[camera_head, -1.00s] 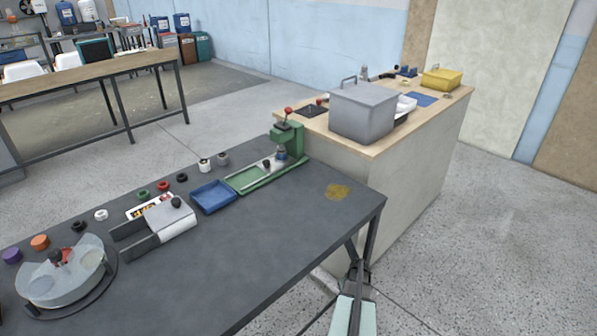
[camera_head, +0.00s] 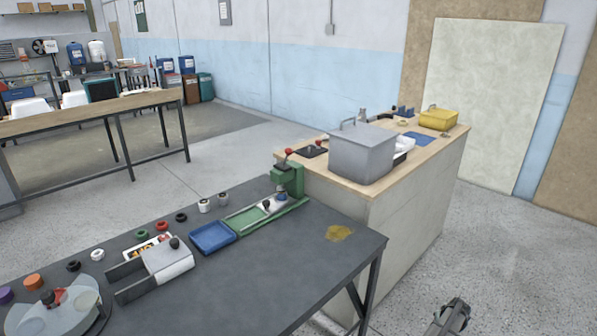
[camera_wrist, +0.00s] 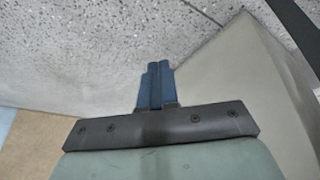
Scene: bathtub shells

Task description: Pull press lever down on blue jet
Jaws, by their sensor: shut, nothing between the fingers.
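A green press (camera_head: 289,182) stands at the far right end of the dark table. Its lever with a red knob (camera_head: 288,152) sticks up at the top. A small blue part (camera_head: 281,197), perhaps the blue jet, sits low at the press's foot; it is too small to make out well. My gripper shows in the wrist view (camera_wrist: 156,72) with its blue fingers together and nothing between them. It is away from the press, with the floor and the cabinet side behind it. In the head view, a dark end part of my arm shows at the lower right, off the table.
A green tray (camera_head: 240,222) lies at the press, with a blue tray (camera_head: 212,250) beside it. A wooden-topped cabinet (camera_head: 400,215) stands right behind the press and carries a grey box (camera_head: 361,155). The table's front right area is bare except for a yellow-brown stain (camera_head: 339,233).

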